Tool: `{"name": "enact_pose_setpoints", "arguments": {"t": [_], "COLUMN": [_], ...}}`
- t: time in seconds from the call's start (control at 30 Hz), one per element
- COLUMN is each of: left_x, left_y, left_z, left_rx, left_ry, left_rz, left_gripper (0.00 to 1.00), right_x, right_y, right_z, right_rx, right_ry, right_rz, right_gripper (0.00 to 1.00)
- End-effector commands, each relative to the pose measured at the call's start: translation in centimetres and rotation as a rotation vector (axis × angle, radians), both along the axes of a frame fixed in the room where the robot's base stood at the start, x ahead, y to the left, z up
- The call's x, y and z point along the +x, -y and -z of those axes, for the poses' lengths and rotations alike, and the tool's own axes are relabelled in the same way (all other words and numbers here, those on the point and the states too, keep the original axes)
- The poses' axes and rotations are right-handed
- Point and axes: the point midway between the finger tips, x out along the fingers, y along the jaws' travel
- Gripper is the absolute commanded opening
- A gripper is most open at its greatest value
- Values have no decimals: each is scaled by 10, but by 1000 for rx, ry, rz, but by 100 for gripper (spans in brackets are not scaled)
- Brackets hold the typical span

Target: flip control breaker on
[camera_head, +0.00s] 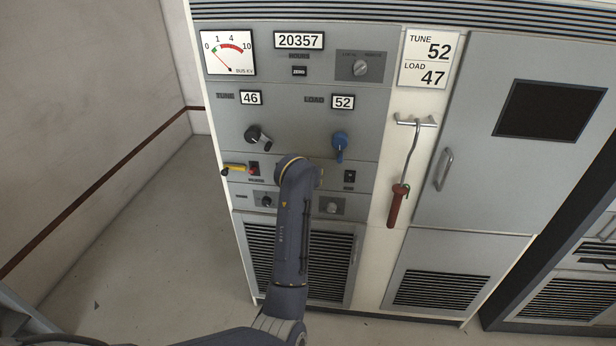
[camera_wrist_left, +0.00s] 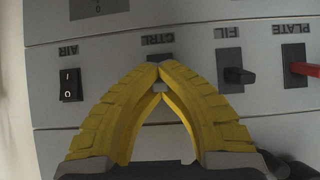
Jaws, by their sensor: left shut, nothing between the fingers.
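The breaker row runs across the panel, and its labels are upside down in the left wrist view. The control breaker, marked CTRL, is a dark plate (camera_wrist_left: 156,56) mostly hidden behind my left gripper's tips. My left gripper (camera_wrist_left: 159,72) has yellow fingers, shut and empty, with the tips meeting over the lower part of the control breaker. I cannot tell whether they touch it or which way its lever is set. In the head view my left arm hides the gripper and the control breaker. My right gripper is not in view.
Beside it are the black FIL lever (camera_wrist_left: 237,75), red PLATE lever (camera_wrist_left: 303,69) and AIR rocker (camera_wrist_left: 71,85). A blue knob (camera_head: 340,142) and black knob (camera_head: 258,138) stick out above. A red-handled hook (camera_head: 397,204) hangs right.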

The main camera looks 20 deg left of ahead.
Motion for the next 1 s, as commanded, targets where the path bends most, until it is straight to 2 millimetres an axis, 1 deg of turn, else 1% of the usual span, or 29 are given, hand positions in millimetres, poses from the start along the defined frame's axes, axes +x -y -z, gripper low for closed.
{"name": "enact_pose_setpoints", "arguments": {"t": [0.2, 0.53, 0.7, 0.8, 1.0], "left_x": [0, 0, 0, 0, 0], "left_y": [-1, -1, 0, 0, -1], "left_z": [-1, -1, -1, -1, 1], "left_rx": [1, 1, 1, 0, 3], "left_ry": [2, 2, 2, 2, 14], "left_rz": [-1, -1, -1, -1, -2], "left_gripper": [0, 38, 38, 38, 38], "right_x": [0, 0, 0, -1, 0], "right_y": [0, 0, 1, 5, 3], "right_z": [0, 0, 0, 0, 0], "right_rx": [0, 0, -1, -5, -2], "right_ry": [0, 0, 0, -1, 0], "right_rz": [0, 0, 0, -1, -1], "right_gripper": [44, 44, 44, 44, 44]}}
